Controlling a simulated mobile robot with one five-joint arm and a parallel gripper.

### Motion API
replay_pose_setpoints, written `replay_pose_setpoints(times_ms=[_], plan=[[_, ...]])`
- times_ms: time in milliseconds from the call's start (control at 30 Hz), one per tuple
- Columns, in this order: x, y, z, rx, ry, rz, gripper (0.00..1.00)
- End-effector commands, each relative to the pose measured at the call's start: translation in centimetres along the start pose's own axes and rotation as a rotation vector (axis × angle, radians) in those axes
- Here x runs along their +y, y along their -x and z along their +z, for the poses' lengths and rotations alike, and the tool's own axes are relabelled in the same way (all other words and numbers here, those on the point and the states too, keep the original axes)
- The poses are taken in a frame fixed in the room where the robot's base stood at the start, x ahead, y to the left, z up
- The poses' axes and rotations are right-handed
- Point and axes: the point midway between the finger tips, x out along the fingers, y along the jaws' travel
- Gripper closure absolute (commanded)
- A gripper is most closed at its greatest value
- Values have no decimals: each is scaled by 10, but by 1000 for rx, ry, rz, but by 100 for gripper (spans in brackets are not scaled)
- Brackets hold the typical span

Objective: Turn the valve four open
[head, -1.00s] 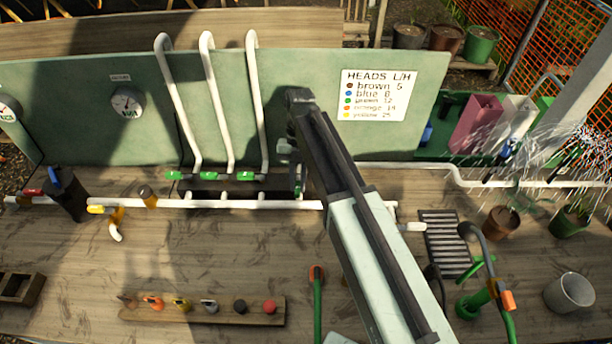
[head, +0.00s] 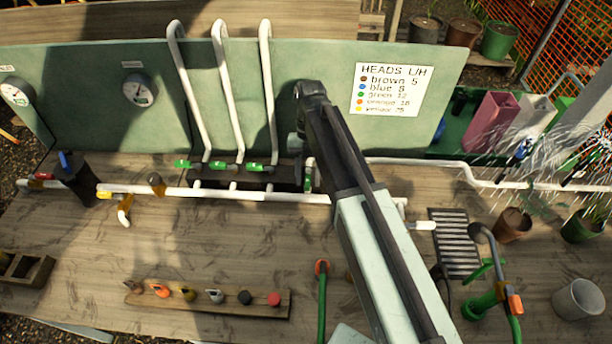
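Three green valve handles, a left one (head: 183,164), a middle one (head: 218,165) and a right one (head: 253,166), lie crosswise at the feet of white upright pipes. A fourth green part (head: 308,184) shows to their right, close beside my arm. It looks upright and is partly hidden, and I cannot read a number on any of them. My arm reaches from the lower right towards the green panel. My gripper (head: 302,130) is at its far end, above the fourth green part. Its fingers are mostly hidden, so neither their opening nor any contact is clear.
A green panel (head: 330,130) with gauges and a "HEADS L/H" sign (head: 395,90) stands behind. A white pipe (head: 270,196) runs along the bench. A wooden strip (head: 205,300) of coloured heads lies in front. Water sprays at the right.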

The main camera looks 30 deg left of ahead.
Motion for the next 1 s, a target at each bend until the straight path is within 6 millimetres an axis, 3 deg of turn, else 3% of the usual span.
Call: replay_pose_setpoints(times_ms=[167, 367, 433, 800, 1000], plan=[[1, 6, -2, -1, 1, 1, 62], [2, 42, -19, 0, 1, -1, 62], [-6, 27, -38, 1, 1, -1, 62], [-34, -4, -131, 0, 1, -1, 62], [-42, -12, -158, 0, 1, -1, 62]])
